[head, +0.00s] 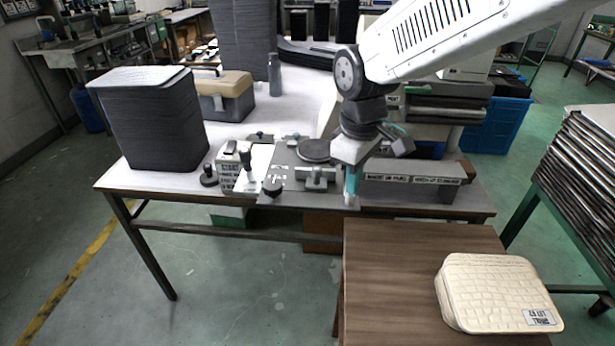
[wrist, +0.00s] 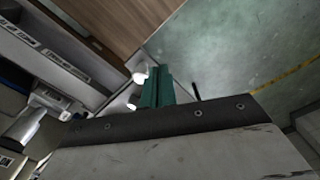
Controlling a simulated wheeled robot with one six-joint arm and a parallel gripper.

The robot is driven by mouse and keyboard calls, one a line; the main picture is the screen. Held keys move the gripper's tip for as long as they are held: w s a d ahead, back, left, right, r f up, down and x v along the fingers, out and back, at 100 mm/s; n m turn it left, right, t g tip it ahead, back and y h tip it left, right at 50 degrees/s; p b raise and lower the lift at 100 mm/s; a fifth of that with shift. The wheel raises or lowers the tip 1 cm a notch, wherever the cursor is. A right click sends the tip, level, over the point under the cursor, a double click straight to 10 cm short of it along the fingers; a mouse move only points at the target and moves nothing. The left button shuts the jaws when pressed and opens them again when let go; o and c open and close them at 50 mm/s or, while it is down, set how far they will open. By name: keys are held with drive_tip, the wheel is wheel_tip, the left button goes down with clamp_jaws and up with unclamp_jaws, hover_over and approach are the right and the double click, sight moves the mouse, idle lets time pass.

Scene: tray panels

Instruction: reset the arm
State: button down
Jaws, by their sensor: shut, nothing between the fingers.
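My gripper (head: 351,184) hangs from my white arm over the front edge of the white work table (head: 165,182), with its teal fingers pointing down. The fingers are together with nothing between them. In the wrist view the teal fingers (wrist: 157,88) show at the middle, close to a dark edge strip with screws. In the head view the fingertips are just right of a small grey fixture with a T-shaped clamp (head: 316,178). Whether they touch the panel beneath cannot be told.
A labelled box (head: 240,170) with a black knob stands left of the fixture. A long grey labelled bar (head: 412,183) lies to the right. A tall dark stack (head: 150,120) stands at the left. A cream case (head: 495,290) sits on the wooden table (head: 390,265) in front.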

idle(0.4)
drive_tip(key=s+d+r+m, duration=0.2)
drive_tip(key=s+d+m, duration=0.2)
drive_tip(key=s+d, duration=0.3)
drive_tip(key=s+d+r+m+t, duration=0.1)
drive_tip(key=s+d+r+m, duration=0.1)
drive_tip(key=s+d, duration=0.4)
drive_tip(key=s+d+r+m, duration=0.3)
drive_tip(key=s+d+m, duration=0.2)
drive_tip(key=s+d, duration=0.2)
drive_tip(key=shift+s+d+m, duration=0.3)
drive_tip(key=shift+s+d, duration=0.05)
drive_tip(key=shift+s, duration=0.25)
drive_tip(key=c, duration=2.1)
unclamp_jaws()
drive_tip(key=shift+c, duration=0.2)
